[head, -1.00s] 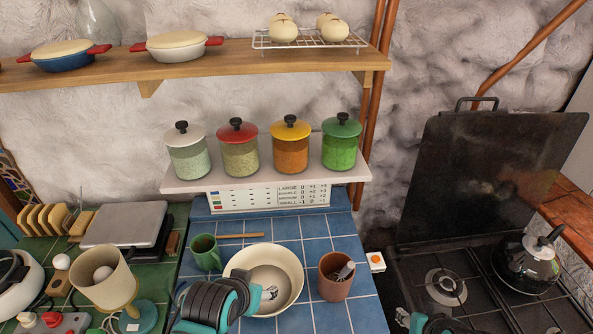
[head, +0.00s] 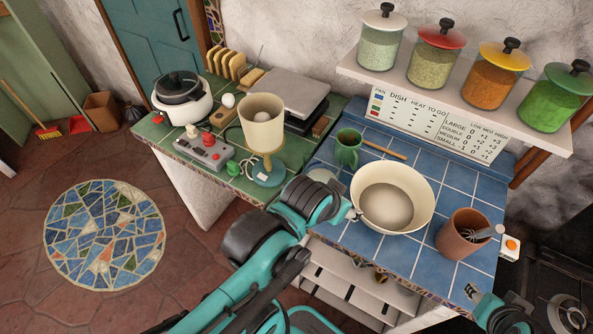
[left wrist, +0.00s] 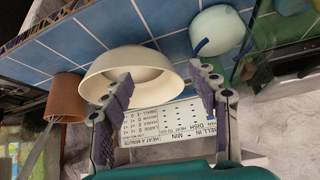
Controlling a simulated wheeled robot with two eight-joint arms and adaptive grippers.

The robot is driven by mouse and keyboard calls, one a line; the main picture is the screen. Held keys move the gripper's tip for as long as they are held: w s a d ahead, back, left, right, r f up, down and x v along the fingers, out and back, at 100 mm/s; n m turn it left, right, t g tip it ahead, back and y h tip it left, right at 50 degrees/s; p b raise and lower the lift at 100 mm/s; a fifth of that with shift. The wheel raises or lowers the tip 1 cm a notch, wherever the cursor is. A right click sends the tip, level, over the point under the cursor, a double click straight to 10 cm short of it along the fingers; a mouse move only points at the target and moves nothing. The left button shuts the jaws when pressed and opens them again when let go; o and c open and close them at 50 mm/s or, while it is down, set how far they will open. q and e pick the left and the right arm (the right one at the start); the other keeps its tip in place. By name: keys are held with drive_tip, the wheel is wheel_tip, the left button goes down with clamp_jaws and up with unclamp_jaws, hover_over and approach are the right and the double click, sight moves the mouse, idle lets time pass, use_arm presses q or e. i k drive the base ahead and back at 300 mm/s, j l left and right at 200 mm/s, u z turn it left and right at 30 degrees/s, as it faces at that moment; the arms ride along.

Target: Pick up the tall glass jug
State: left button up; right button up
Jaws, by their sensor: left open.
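A pale, glassy round vessel with a dark blue strip, which seems to be the jug, shows at the top of the left wrist view (left wrist: 217,30). In the head view only a pale bit of it (head: 322,174) shows behind my left gripper (head: 352,213), left of the green mug (head: 348,148). I cannot tell its full height. In the left wrist view my left gripper (left wrist: 160,80) is open and empty, its fingers spread over the cream bowl (left wrist: 110,62), with the vessel beyond the right finger. My right gripper (head: 474,291) is partly in view at the lower right; its jaws are unclear.
A lamp-like beige cup stand (head: 262,130) is on the green counter to the left. Lidded jars (head: 435,55) line a low shelf behind.

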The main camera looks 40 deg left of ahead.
sight(321, 162)
drive_tip(key=j+u, duration=0.25)
drive_tip(key=u, duration=0.15)
drive_tip(key=j+u, duration=0.25)
drive_tip(key=u, duration=0.15)
